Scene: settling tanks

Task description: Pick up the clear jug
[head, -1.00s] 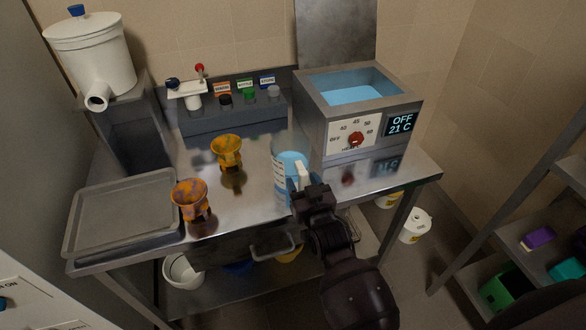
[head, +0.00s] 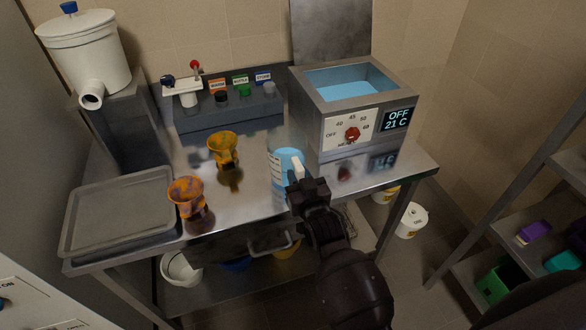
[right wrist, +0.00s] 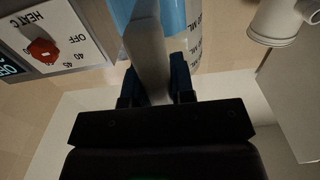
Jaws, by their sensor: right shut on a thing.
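The clear jug (head: 278,172) holds blue liquid and has a white handle. In the head view it is upright at the front middle of the steel table (head: 243,195). My right gripper (head: 297,183) is at its near right side and is shut on the handle. In the right wrist view the pale handle (right wrist: 148,55) runs between the two dark fingers (right wrist: 157,88), with the jug's blue side (right wrist: 172,15) beyond. My gripper hides part of the jug's lower right side, and I cannot tell if its base touches the table. My left gripper is not in view.
A heated water bath (head: 352,110) stands close behind and right of the jug. A rack with bottles (head: 228,115) is at the back. A shelf (head: 520,225) stands at right.

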